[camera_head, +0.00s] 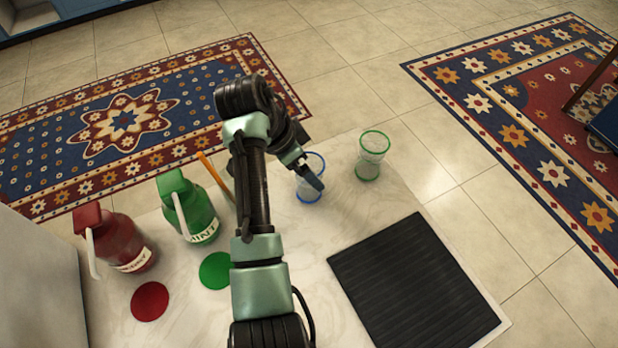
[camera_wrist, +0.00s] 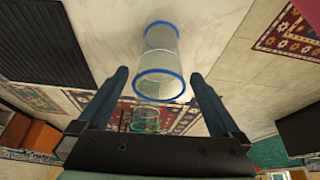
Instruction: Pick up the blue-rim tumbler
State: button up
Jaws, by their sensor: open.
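The blue-rim tumbler (camera_head: 307,195) is clear and stands on the pale tabletop in the head view, partly hidden by my gripper (camera_head: 315,180). In the wrist view, the tumbler (camera_wrist: 160,62) lies centrally ahead, with its blue rim facing the camera. My gripper (camera_wrist: 158,76) is open there, one finger on each side of the tumbler, with gaps visible on both sides. I cannot tell from these views how the fingertips' height compares with the rim.
A green-rim tumbler (camera_head: 372,155) stands to the right. A black ribbed mat (camera_head: 410,285) lies at lower right. A green bottle (camera_head: 196,212), a red bottle (camera_head: 120,243), a green disc (camera_head: 215,270) and a red disc (camera_head: 150,301) are at left. An orange stick (camera_head: 211,172) is behind my arm.

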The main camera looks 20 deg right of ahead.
jog(key=x, duration=0.3)
jog(key=shift+s+f, duration=0.1)
jog(key=shift+f, duration=0.05)
jog(key=shift+c, duration=0.3)
